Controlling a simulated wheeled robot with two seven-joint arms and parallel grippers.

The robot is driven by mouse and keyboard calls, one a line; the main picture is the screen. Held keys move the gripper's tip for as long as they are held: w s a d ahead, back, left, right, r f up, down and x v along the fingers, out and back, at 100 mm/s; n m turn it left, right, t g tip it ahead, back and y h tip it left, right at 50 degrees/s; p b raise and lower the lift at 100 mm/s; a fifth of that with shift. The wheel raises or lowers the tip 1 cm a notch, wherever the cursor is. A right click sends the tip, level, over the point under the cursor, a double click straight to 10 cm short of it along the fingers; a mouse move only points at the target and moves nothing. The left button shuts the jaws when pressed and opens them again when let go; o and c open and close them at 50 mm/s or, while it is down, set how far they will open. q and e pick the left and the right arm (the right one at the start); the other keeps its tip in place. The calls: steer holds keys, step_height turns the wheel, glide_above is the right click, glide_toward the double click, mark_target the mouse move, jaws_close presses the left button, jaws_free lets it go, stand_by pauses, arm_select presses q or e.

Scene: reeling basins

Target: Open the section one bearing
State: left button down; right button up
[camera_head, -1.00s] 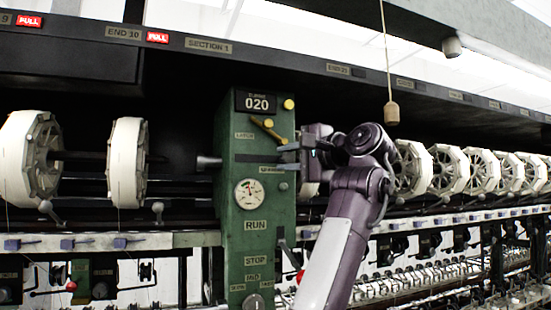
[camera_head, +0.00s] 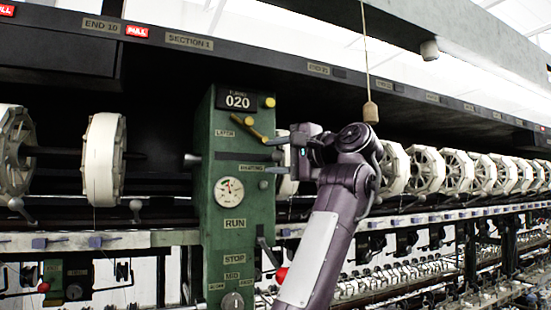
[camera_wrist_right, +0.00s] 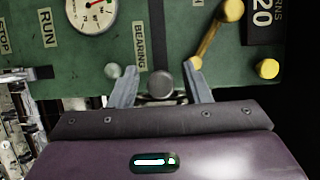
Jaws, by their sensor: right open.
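The section one bearing is on a green post (camera_head: 236,205) with a "020" counter, LATCH and BEARING labels. A brass lever (camera_head: 256,132) sits at the LATCH label; it also shows in the wrist view (camera_wrist_right: 212,36). My right gripper (camera_head: 274,156) is at the post's right side. In the right wrist view my right gripper (camera_wrist_right: 160,82) is open, its fingers on either side of a round dark grey shaft end (camera_wrist_right: 160,84). The lever's lower end is close to one fingertip; I cannot tell whether they touch. My left gripper is not in view.
A brass knob (camera_wrist_right: 267,68) and a small grey knob (camera_wrist_right: 113,71) stand near the fingers. White reels (camera_head: 104,160) line both sides of the post. A wooden handle (camera_head: 370,112) hangs on a cord above my arm. A red-knobbed lever (camera_head: 281,274) is below.

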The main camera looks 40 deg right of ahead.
steer(key=s+d+b, duration=0.1)
steer(key=s+b, duration=0.2)
steer(key=s, duration=0.4)
steer(key=shift+s, duration=0.2)
steer(key=shift+f, duration=0.15)
